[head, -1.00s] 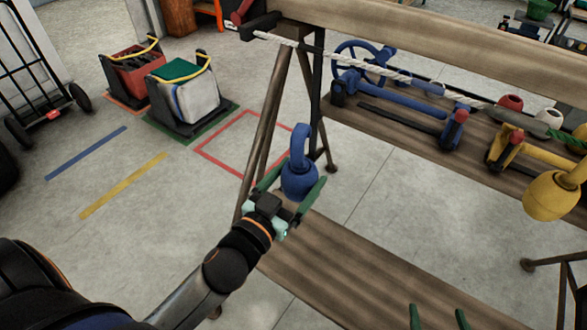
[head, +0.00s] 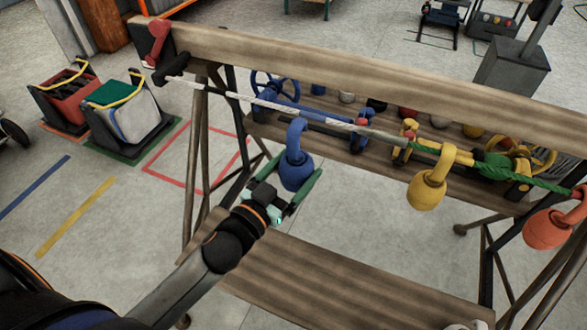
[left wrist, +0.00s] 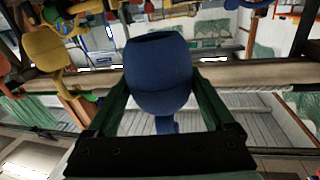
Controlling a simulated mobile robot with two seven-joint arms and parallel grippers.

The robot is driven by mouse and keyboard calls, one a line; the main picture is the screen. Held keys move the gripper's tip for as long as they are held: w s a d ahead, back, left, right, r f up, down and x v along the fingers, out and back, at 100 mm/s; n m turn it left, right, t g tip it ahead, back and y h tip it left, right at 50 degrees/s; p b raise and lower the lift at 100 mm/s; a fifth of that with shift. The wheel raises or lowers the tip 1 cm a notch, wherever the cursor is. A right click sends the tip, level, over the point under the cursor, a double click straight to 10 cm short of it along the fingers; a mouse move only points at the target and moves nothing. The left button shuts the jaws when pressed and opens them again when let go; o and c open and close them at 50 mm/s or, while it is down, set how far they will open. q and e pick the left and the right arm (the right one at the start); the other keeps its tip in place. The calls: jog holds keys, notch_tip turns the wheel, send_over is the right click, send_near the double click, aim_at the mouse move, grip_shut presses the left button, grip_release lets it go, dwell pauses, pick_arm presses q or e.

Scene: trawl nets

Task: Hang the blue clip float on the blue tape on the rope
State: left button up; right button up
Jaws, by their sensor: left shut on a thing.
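The blue clip float (head: 296,172) is a round blue body with a hook-shaped clip on top. My left gripper (head: 289,188) is shut on its body and holds it upright in front of the rack. In the left wrist view the float (left wrist: 158,75) sits between the two green fingers. The rope (head: 285,105) runs slanting along the rack's front, white at left and green at right. The clip's top appears just below the rope, with a small gap in the picture; depth is unclear. A dark band (head: 231,95) is on the rope, but I cannot tell whether it is the blue tape.
A yellow float (head: 427,190) and an orange-red float (head: 548,229) hang from the rope at right. A wooden beam (head: 330,72) runs behind it. A shelf behind holds a blue handwheel (head: 274,88) and several coloured items. A lower plank (head: 310,280) lies below.

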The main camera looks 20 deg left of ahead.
pick_arm(q)
jog(key=shift+a+x, duration=0.2)
jog(key=shift+x, duration=0.8)
jog(key=shift+a+x, duration=0.25)
jog(key=shift+x, duration=0.75)
jog(key=shift+w+d+f+b, duration=0.1)
jog(key=shift+w+f+b, duration=0.4)
jog(key=shift+w, duration=0.25)
jog(key=shift+w+f+b, duration=0.45)
jog(key=shift+w, duration=0.25)
jog(key=shift+w+d+f+b, duration=0.1)
jog(key=shift+w+f+b, duration=0.4)
jog(key=shift+w, duration=0.25)
pick_arm(e)
jog(key=shift+f, duration=1.45)
pick_arm(q)
jog(key=shift+r, duration=0.1)
jog(key=o, duration=1.2)
jog(key=shift+c, duration=0.2)
pick_arm(e)
jog(key=shift+f+b, duration=0.6)
pick_arm(q)
jog(key=v, duration=1.2)
jog(key=shift+s+a, duration=0.15)
jog(key=shift+s, duration=0.1)
